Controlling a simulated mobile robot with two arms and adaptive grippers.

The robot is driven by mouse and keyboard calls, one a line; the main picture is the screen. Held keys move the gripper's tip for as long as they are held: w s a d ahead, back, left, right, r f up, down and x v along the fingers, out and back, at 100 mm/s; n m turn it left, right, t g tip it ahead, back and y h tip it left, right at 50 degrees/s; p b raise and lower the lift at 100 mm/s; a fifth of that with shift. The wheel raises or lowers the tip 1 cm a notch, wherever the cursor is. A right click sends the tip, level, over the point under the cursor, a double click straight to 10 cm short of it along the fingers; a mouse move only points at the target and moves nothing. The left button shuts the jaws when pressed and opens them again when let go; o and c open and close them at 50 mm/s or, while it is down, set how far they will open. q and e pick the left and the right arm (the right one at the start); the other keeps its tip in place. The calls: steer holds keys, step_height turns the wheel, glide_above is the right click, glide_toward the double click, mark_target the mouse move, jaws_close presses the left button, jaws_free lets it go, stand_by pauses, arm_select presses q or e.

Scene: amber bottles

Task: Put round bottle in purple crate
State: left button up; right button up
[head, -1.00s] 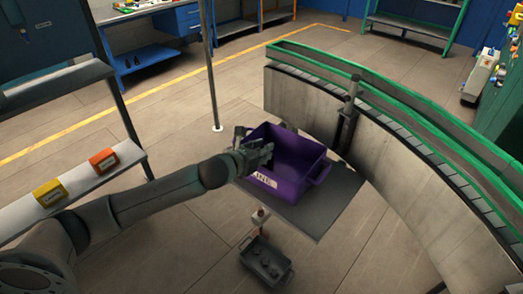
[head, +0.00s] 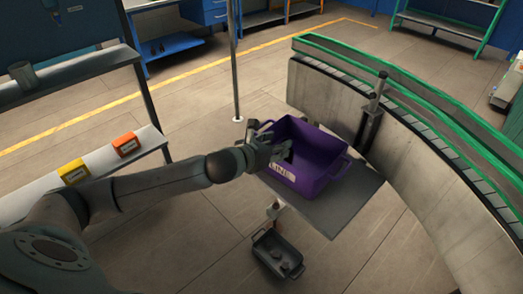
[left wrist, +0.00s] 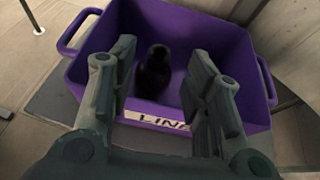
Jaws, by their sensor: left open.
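The purple crate (head: 325,178) stands on a grey platform, with a white label on its near side; it also shows in the left wrist view (left wrist: 224,48). A dark bottle (left wrist: 153,76) is inside the crate in the left wrist view, apparently standing on its floor. My left gripper (head: 283,148) is over the crate's left side. In the left wrist view its two fingers (left wrist: 163,60) are spread apart, with the bottle seen between and beyond them. I see no contact. My right gripper is in neither view.
A small dark grey bin (head: 263,243) with dark items stands below the platform (head: 345,205). A curved conveyor (head: 430,150) runs along the right. A yellow box (head: 74,172) and an orange box (head: 126,144) sit on a shelf at left. A thin pole (head: 236,80) stands behind.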

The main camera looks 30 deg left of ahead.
arm_select(q)
steer(key=v, duration=0.8)
steer(key=shift+b, duration=0.3)
steer(key=shift+d, duration=0.1)
